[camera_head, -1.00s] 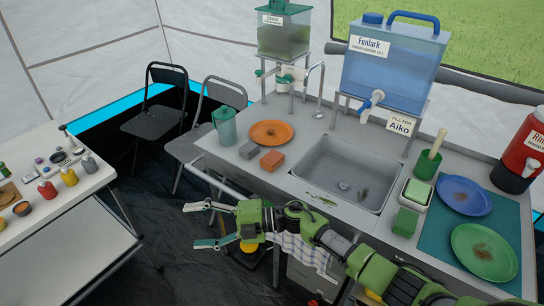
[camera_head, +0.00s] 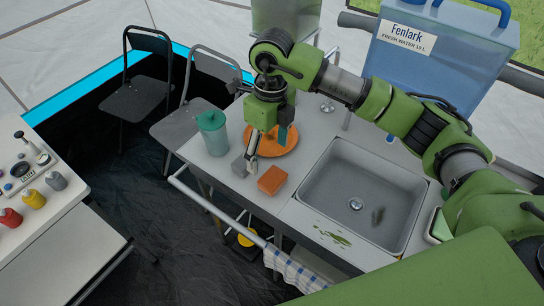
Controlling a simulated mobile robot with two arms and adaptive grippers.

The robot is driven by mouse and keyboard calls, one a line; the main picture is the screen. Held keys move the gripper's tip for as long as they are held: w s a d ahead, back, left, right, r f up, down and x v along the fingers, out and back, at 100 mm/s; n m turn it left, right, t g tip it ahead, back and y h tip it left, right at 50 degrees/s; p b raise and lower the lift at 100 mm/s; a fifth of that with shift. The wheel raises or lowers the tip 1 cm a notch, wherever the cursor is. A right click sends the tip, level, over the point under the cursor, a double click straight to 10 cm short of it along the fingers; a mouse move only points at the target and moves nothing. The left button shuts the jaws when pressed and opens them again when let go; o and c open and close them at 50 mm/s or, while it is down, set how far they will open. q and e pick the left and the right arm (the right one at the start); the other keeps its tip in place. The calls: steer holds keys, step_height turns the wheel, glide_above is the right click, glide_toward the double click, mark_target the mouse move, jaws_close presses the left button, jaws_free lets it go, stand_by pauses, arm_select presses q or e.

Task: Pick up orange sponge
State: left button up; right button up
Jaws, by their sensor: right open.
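The orange sponge (camera_head: 272,180) lies on the grey counter, left of the sink and close to the counter's front edge. My right gripper (camera_head: 270,150) reaches over the counter from the right and points down, just behind and left of the orange sponge. Its jaws are open and hold nothing that I can see. I cannot tell whether the finger touches either sponge. My left gripper is not in view.
An orange plate (camera_head: 284,143) lies behind the gripper, and a teal pitcher (camera_head: 213,134) stands to the left. The sink (camera_head: 340,190) is right of the orange sponge. A rail (camera_head: 225,217) runs along the counter front. A blue water container (camera_head: 420,60) stands at the back right.

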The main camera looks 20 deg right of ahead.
mark_target(273, 178)
steer(key=f, duration=0.1)
steer(key=d+f+p, duration=0.1)
steer(key=f, duration=0.1)
steer(key=shift+s+f, duration=0.15)
steer(key=shift+s, duration=0.05)
steer(key=f, duration=0.1)
steer(key=f+p, duration=0.1)
steer(key=f, duration=0.1)
steer(key=shift+w+f, duration=0.2)
steer(key=shift+f, duration=0.35)
steer(key=shift+d+f+p, duration=0.1)
steer(key=shift+f+p, duration=0.7)
steer(key=shift+p, duration=0.15)
step_height(273, 178, down, 3)
steer(key=shift+w+r+p, duration=0.15)
steer(key=shift+r+p, duration=0.05)
steer(key=shift+p, duration=0.2)
steer(key=shift+f, duration=0.45)
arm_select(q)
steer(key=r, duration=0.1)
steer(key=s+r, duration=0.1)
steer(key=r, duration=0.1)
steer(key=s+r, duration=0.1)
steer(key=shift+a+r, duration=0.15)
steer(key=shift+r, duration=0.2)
arm_select(e)
steer(key=c, duration=0.9)
